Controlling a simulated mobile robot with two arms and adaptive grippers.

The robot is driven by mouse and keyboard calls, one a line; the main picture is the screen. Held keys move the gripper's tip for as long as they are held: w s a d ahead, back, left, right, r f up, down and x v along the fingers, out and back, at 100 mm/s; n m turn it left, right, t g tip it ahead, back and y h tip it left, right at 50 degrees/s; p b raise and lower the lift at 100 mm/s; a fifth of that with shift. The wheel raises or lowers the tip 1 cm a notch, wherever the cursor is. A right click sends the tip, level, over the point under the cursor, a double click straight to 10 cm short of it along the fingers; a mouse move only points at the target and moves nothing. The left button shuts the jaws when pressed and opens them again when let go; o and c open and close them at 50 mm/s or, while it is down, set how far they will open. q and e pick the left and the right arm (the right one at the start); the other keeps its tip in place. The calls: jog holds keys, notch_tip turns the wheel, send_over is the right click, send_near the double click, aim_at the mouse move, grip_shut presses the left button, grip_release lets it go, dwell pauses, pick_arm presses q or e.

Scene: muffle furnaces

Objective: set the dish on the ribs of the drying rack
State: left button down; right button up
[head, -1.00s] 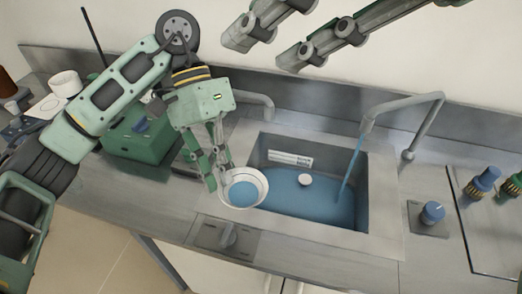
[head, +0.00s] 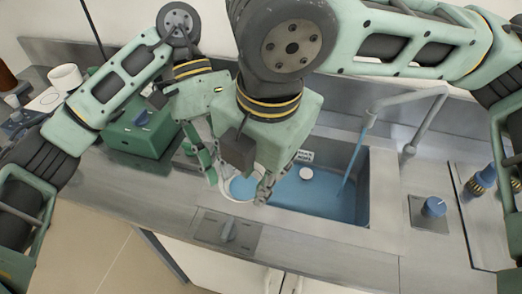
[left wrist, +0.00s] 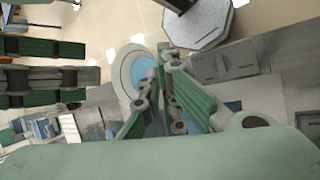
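The dish (head: 238,188) is a round white bowl with a blue inside, at the left edge of the sink. My left gripper (head: 212,178) reaches down to its left rim, fingers close together and apparently pinching it. In the left wrist view the dish (left wrist: 127,80) lies at the fingertips (left wrist: 160,62). My right gripper (head: 263,194) hangs at the dish's right side, over the sink edge. Its fingers are small and partly covered by its own housing, so I cannot tell whether they touch the dish. I cannot make out a drying rack with ribs.
The sink (head: 378,190) holds blue water with a small white round thing (head: 306,173) in it. A tap (head: 412,132) runs at its right. A green box (head: 135,138) stands behind my left arm. Bare counter (head: 165,195) lies at the front left.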

aim_at(244, 184)
jog(key=f, duration=0.5)
jog(key=shift+w+a+f, duration=0.2)
jog(key=shift+w+f, duration=0.15)
jog(key=shift+w, duration=0.05)
grip_shut()
pick_arm(q)
jog(key=c, duration=2.5)
grip_release()
jog(key=shift+d, duration=0.1)
jog(key=o, duration=0.6)
jog(key=shift+r, duration=0.1)
jog(key=shift+o, duration=0.2)
